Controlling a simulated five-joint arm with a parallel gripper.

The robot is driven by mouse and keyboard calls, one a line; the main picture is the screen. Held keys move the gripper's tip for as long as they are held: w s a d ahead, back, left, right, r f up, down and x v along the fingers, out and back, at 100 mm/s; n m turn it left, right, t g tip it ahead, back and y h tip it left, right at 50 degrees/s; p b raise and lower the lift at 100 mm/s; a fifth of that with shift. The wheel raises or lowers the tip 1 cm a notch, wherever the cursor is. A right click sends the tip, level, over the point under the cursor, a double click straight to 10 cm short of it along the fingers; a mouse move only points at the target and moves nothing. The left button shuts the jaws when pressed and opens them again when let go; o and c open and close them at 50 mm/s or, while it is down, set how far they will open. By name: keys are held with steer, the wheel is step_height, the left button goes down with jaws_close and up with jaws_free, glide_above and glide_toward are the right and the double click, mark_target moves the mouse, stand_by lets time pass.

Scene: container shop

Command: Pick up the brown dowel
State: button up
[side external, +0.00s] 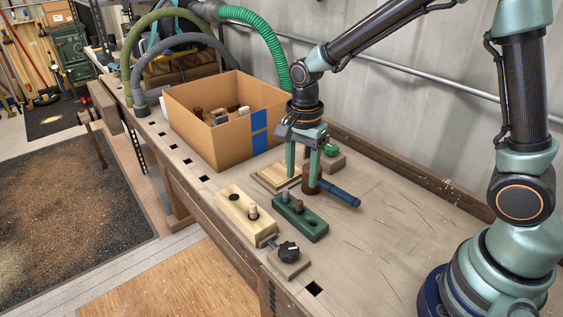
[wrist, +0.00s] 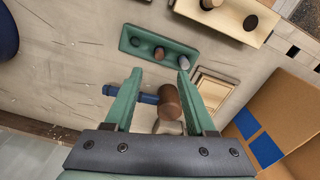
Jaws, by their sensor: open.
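The brown dowel (side external: 299,206) stands upright in the middle of the green block (side external: 311,231), between a grey dowel (side external: 285,198) and a dark empty-looking hole. In the wrist view the brown dowel (wrist: 159,53) shows just beyond my fingertips, near the middle. My gripper (side external: 303,179) is open, pointing down, behind the green block in the side view. A mallet with a brown head (wrist: 170,103) and blue handle (side external: 341,194) shows between and below my fingers. I cannot tell how much height separates them. My gripper (wrist: 160,74) holds nothing.
A pale wooden block (side external: 230,212) with a tan dowel (side external: 253,211) stands beside the green block. A black knob (side external: 289,250) sits in front. A cardboard box (side external: 190,130) with blocks and a wooden tray (side external: 265,184) lie behind. The bench's right side is clear.

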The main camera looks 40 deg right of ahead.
mark_target(300, 201)
steer(key=shift+s+a+f, duration=0.1)
steer(key=shift+f, duration=1.65)
steer(key=shift+s+a+f, duration=0.1)
steer(key=shift+f, duration=1.65)
steer(key=shift+c, duration=0.2)
jaws_close()
